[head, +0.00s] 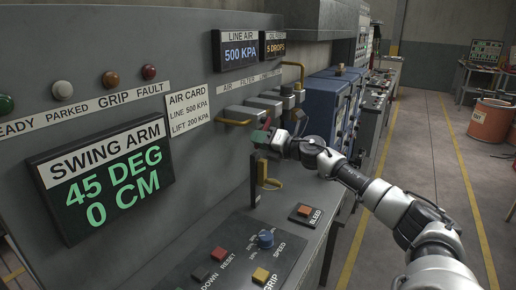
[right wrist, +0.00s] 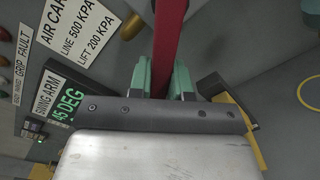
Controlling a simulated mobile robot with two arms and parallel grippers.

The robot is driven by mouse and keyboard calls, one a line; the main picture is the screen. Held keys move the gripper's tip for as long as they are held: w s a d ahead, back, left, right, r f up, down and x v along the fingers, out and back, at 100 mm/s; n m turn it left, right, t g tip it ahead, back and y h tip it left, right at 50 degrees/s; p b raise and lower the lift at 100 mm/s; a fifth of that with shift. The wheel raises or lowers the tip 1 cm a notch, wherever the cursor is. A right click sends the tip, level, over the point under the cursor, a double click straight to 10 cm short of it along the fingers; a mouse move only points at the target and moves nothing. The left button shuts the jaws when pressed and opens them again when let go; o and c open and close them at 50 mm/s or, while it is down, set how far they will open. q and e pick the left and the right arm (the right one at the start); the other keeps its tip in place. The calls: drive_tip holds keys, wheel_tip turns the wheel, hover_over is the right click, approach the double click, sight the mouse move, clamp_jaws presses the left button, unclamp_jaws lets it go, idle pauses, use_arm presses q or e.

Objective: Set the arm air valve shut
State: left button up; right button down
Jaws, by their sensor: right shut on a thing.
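My right gripper (head: 264,137) reaches in from the right to the pipework on the panel front. In the right wrist view its green fingertips (right wrist: 165,78) are shut on a flat red lever (right wrist: 170,35), which I take to be the arm air valve's handle. The lever runs up from between the fingers and out of the top of that view. In the head view only a small red bit of it shows at the gripper, and the valve body is mostly hidden by the gripper. My left gripper is in neither view.
A swing arm display (head: 103,178) reads 45 DEG, 0 CM. The line air display (head: 240,52) reads 500 KPA. Yellow pipes (head: 234,122) and grey filter units (head: 270,100) crowd the gripper.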

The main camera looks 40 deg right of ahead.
drive_tip(key=n+b, duration=0.2)
drive_tip(key=d+f+n+b, duration=0.1)
drive_tip(key=b, duration=0.1)
drive_tip(key=d+f+n+b, duration=0.1)
drive_tip(key=n+b, duration=0.1)
drive_tip(key=shift+w+d+f+n, duration=0.2)
drive_tip(key=shift+w+d+n, duration=0.05)
drive_tip(key=shift+w+n, duration=0.1)
drive_tip(key=shift+w+d+n+b, duration=0.2)
drive_tip(key=shift+d+n+b, duration=0.4)
drive_tip(key=shift+n+b, duration=0.4)
drive_tip(key=shift+w+d+n+b, duration=0.15)
drive_tip(key=shift+d+n+b, duration=0.45)
drive_tip(key=shift+n, duration=0.55)
drive_tip(key=c, duration=1)
unclamp_jaws()
drive_tip(key=shift+c, duration=0.2)
drive_tip(key=shift+s, duration=0.1)
